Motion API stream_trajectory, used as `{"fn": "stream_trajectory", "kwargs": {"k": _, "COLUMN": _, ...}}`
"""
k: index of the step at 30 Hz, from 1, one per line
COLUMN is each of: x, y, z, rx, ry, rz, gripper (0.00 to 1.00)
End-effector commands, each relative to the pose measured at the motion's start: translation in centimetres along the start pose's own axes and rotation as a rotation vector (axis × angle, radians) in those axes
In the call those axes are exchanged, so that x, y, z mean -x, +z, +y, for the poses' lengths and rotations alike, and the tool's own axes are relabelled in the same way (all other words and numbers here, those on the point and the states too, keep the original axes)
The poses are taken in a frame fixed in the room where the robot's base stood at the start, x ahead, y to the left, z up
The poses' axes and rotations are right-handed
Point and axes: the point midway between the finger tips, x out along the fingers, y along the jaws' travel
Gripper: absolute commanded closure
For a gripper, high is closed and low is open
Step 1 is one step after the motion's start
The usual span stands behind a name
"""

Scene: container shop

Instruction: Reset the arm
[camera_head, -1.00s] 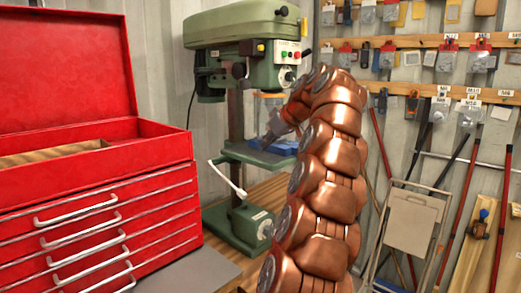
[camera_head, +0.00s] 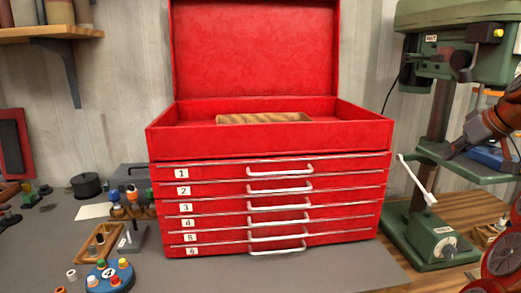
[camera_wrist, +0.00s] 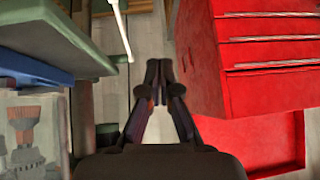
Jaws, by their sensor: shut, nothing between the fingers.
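My arm is at the right edge of the head view, mostly cut off by the frame. My gripper (camera_head: 451,152) points down and left in front of the green drill press (camera_head: 432,205), near its table. Whether it touches the press cannot be told. In the wrist view my gripper (camera_wrist: 158,68) has its two dark fingers together at the tips, with nothing between them. The red tool chest (camera_wrist: 270,92) is to the right of the fingers there, and the green press table (camera_wrist: 60,38) is at upper left.
The red tool chest (camera_head: 270,140) stands open-lidded on the grey bench mat (camera_head: 330,268), its numbered drawers shut. A white lever (camera_head: 418,180) sticks up from the press. Small parts and a blue round holder (camera_head: 110,276) lie at left. A wooden shelf (camera_head: 50,32) is above.

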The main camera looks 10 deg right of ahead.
Motion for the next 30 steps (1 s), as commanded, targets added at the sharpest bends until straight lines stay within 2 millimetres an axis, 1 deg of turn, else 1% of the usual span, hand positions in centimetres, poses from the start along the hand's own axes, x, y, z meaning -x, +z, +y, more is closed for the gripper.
{"fn": "stream_trajectory", "kwargs": {"k": 1, "x": -0.7, "y": -0.1, "z": -2.5, "rx": 0.006, "ry": -0.032, "rz": -0.024, "gripper": 1.0}}
{"fn": "stream_trajectory", "kwargs": {"k": 3, "x": -1.8, "y": 0.1, "z": -5.4, "rx": 0.007, "ry": -0.065, "rz": -0.058, "gripper": 1.0}}
{"fn": "stream_trajectory", "kwargs": {"k": 5, "x": -2.6, "y": 0.3, "z": -8.0, "rx": 0.008, "ry": -0.091, "rz": -0.089, "gripper": 1.0}}
{"fn": "stream_trajectory", "kwargs": {"k": 6, "x": -3.0, "y": 0.6, "z": -9.6, "rx": 0.007, "ry": -0.105, "rz": -0.107, "gripper": 1.0}}
{"fn": "stream_trajectory", "kwargs": {"k": 8, "x": -3.8, "y": 1.2, "z": -12.0, "rx": 0.008, "ry": -0.126, "rz": -0.139, "gripper": 1.0}}
{"fn": "stream_trajectory", "kwargs": {"k": 9, "x": -4.2, "y": 1.7, "z": -13.6, "rx": 0.009, "ry": -0.138, "rz": -0.164, "gripper": 1.0}}
{"fn": "stream_trajectory", "kwargs": {"k": 11, "x": -4.7, "y": 2.6, "z": -16.0, "rx": 0.013, "ry": -0.152, "rz": -0.198, "gripper": 1.0}}
{"fn": "stream_trajectory", "kwargs": {"k": 12, "x": -5.0, "y": 3.3, "z": -17.5, "rx": 0.012, "ry": -0.162, "rz": -0.224, "gripper": 1.0}}
{"fn": "stream_trajectory", "kwargs": {"k": 14, "x": -5.5, "y": 4.4, "z": -19.7, "rx": 0.014, "ry": -0.173, "rz": -0.26, "gripper": 1.0}}
{"fn": "stream_trajectory", "kwargs": {"k": 15, "x": -5.7, "y": 5.3, "z": -21.2, "rx": 0.015, "ry": -0.179, "rz": -0.284, "gripper": 1.0}}
{"fn": "stream_trajectory", "kwargs": {"k": 17, "x": -6.0, "y": 6.6, "z": -23.2, "rx": 0.018, "ry": -0.182, "rz": -0.318, "gripper": 1.0}}
{"fn": "stream_trajectory", "kwargs": {"k": 18, "x": -6.2, "y": 7.7, "z": -24.4, "rx": 0.018, "ry": -0.184, "rz": -0.345, "gripper": 1.0}}
{"fn": "stream_trajectory", "kwargs": {"k": 20, "x": -6.3, "y": 9.2, "z": -26.3, "rx": 0.02, "ry": -0.184, "rz": -0.38, "gripper": 1.0}}
{"fn": "stream_trajectory", "kwargs": {"k": 21, "x": -6.4, "y": 10.5, "z": -27.4, "rx": 0.022, "ry": -0.184, "rz": -0.407, "gripper": 1.0}}
{"fn": "stream_trajectory", "kwargs": {"k": 23, "x": -6.5, "y": 12.2, "z": -29.0, "rx": 0.023, "ry": -0.18, "rz": -0.445, "gripper": 1.0}}
{"fn": "stream_trajectory", "kwargs": {"k": 24, "x": -6.6, "y": 13.6, "z": -30.0, "rx": 0.023, "ry": -0.176, "rz": -0.471, "gripper": 1.0}}
{"fn": "stream_trajectory", "kwargs": {"k": 26, "x": -6.5, "y": 15.4, "z": -31.4, "rx": 0.024, "ry": -0.166, "rz": -0.503, "gripper": 1.0}}
{"fn": "stream_trajectory", "kwargs": {"k": 27, "x": -6.5, "y": 16.9, "z": -32.2, "rx": 0.024, "ry": -0.161, "rz": -0.529, "gripper": 1.0}}
{"fn": "stream_trajectory", "kwargs": {"k": 29, "x": -6.4, "y": 18.9, "z": -33.2, "rx": 0.024, "ry": -0.147, "rz": -0.562, "gripper": 1.0}}
{"fn": "stream_trajectory", "kwargs": {"k": 30, "x": -6.2, "y": 20.4, "z": -33.9, "rx": 0.023, "ry": -0.137, "rz": -0.587, "gripper": 1.0}}
